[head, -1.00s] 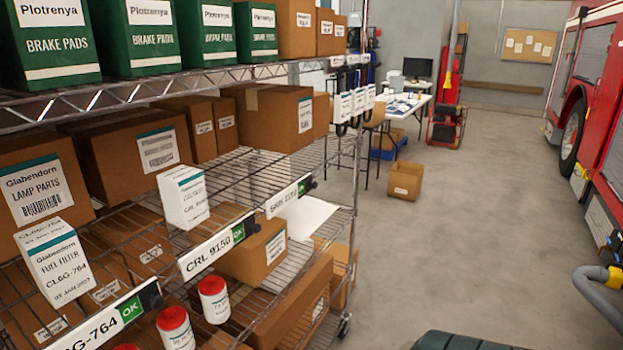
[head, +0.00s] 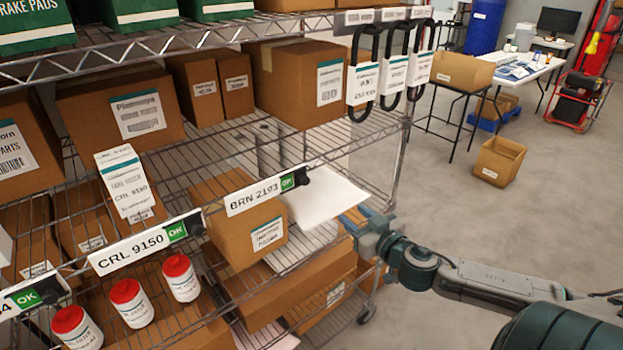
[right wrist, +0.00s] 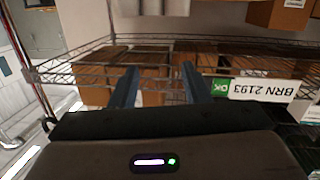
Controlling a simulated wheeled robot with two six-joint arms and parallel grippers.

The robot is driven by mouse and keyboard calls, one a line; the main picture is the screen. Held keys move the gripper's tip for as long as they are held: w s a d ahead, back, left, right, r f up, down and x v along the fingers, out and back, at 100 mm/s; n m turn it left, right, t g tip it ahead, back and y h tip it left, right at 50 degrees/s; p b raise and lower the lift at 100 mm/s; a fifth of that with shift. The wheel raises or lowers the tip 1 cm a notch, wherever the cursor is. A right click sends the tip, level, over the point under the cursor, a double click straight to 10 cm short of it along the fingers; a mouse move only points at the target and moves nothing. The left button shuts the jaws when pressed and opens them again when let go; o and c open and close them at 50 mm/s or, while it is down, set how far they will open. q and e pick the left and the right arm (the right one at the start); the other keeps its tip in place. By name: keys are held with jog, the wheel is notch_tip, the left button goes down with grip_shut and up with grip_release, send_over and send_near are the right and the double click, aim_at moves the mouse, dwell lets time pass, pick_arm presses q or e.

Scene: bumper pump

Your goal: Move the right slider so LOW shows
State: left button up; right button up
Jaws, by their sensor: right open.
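The right slider sign, BRN 2193 (head: 252,197), hangs on the shelf edge. Its window shows a green OK (head: 288,182), with a black piece at its right end. The sign also shows upside down in the right wrist view (right wrist: 262,88), with the green OK (right wrist: 222,87) at its left end. My right gripper (head: 352,216) is to the right of the sign in the head view, apart from it. In the right wrist view its two fingers (right wrist: 157,88) are spread, with nothing between them, and the OK lies just right of them. My left gripper is not in view.
The CRL 9150 sign (head: 130,250) and a further left sign also show OK. Red-capped jars (head: 180,278), boxes and a white sheet (head: 320,195) sit on the wire shelves. Black hooks with white tags (head: 393,73) hang above.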

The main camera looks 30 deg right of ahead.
jog(key=t+y, duration=0.1)
jog(key=y, duration=0.1)
send_near(307, 182)
jog(key=shift+n, duration=0.3)
jog(key=w, duration=0.7)
jog(key=shift+a+r+p, duration=0.15)
jog(key=shift+a+p, duration=0.05)
jog(key=shift+p, duration=0.15)
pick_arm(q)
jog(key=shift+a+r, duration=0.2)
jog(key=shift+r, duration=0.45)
pick_arm(e)
jog(key=shift+w+a, duration=0.15)
jog(key=shift+w, duration=0.8)
grip_shut()
